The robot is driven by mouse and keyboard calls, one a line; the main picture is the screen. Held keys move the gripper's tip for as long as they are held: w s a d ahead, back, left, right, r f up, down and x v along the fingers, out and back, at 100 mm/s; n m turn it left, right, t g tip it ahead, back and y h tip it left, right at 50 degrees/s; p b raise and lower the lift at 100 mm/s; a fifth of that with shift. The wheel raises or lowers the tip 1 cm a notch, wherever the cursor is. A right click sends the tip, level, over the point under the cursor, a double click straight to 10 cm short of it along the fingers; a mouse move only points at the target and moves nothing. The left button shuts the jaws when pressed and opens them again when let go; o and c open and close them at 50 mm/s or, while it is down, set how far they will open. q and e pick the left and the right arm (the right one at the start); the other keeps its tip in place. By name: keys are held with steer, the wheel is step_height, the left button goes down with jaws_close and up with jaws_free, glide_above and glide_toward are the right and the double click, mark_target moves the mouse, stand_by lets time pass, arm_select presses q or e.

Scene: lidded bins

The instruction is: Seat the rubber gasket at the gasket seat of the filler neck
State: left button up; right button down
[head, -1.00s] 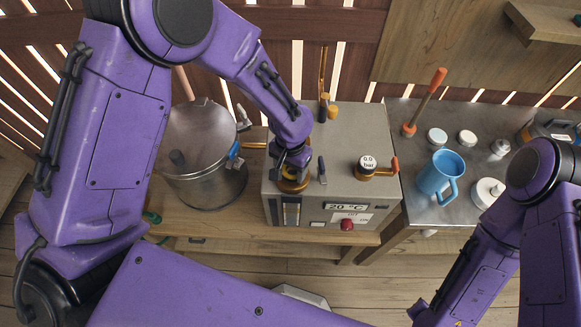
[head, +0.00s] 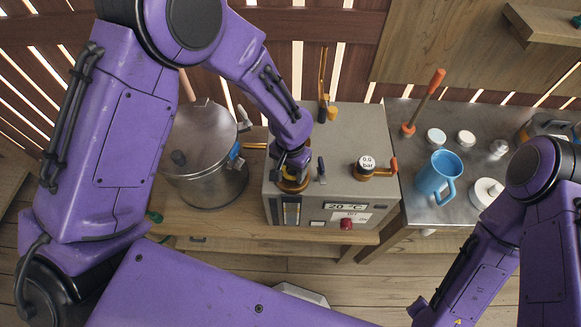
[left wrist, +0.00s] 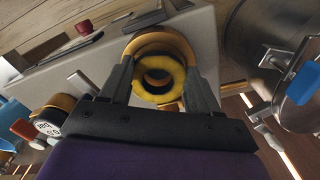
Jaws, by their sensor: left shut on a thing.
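A yellow ring, which I take for the rubber gasket (left wrist: 177,74), lies between the two fingers of my left gripper (left wrist: 160,84) in the left wrist view. The gripper is shut on it. The brass filler neck (left wrist: 141,45) shows just beyond the ring, roughly in line with it. I cannot tell whether the ring touches the seat. In the head view my left gripper (head: 291,166) points down over the brass neck (head: 292,185) on the front left of the grey machine's top. The gasket is hidden there by the gripper.
The grey machine (head: 345,135) carries a gauge (head: 367,163) and small levers beside the neck. A steel pot (head: 200,150) stands close on the left. A blue jug (head: 437,177) and several white caps stand on the metal table (head: 415,213) at right.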

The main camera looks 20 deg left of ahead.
arm_select(q)
steer(key=shift+f+b, duration=0.35)
steer(key=shift+f, duration=0.4)
stand_by(1.2)
steer(key=shift+p, duration=0.85)
stand_by(1.3)
steer(key=o, duration=1.1)
steer(key=shift+w+r, duration=0.1)
steer(key=shift+r, duration=0.3)
step_height(320, 180, up, 10)
steer(key=b, duration=0.2)
steer(key=shift+f, duration=0.15)
